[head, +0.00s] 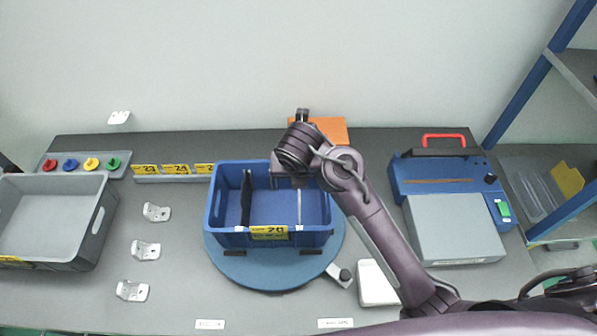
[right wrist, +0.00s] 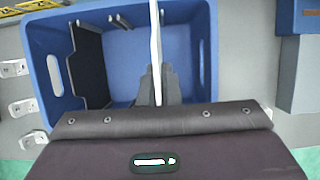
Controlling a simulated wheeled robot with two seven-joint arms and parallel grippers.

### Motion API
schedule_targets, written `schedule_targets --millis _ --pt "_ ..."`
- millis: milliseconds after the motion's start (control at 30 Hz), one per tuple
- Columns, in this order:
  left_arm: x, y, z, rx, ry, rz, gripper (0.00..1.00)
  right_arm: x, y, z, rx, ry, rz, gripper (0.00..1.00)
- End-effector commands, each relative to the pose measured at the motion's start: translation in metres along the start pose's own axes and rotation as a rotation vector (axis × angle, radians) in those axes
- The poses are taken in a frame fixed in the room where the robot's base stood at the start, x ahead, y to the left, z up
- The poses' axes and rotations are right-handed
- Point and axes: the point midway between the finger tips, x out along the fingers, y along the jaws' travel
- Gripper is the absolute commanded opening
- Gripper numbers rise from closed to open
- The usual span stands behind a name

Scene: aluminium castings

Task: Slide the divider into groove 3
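A blue crate (head: 222,240) with a yellow label "20" stands on a round blue turntable (head: 270,278). A black divider (head: 246,200) stands upright in its left part; it also shows in the right wrist view (right wrist: 88,60). My right gripper (right wrist: 156,85) is over the right half of the crate, shut on a thin pale divider (right wrist: 156,40). This divider shows edge-on in the head view (head: 299,208), upright inside the crate outline. Dark groove strips (right wrist: 120,22) show at a crate wall. Groove numbers and whether the divider's edges sit in a groove cannot be told. My left gripper is not in view.
A grey bin (head: 102,235) stands at the left, with several metal brackets (head: 146,250) beside it. A blue machine (head: 405,175) and grey box (head: 455,230) are at the right. An orange block (head: 330,128) lies behind the crate. A small clamp (head: 340,274) sits at the turntable's edge.

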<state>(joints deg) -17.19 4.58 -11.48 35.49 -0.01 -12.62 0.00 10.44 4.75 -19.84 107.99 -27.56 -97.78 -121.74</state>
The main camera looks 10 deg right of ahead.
Motion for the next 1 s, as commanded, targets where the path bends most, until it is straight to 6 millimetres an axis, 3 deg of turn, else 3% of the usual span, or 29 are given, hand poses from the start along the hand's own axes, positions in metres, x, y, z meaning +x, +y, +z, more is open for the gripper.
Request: schedule_targets --millis 1000 --pt "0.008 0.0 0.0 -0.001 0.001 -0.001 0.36 0.024 0.0 -0.01 -0.002 0.0 0.0 0.0"
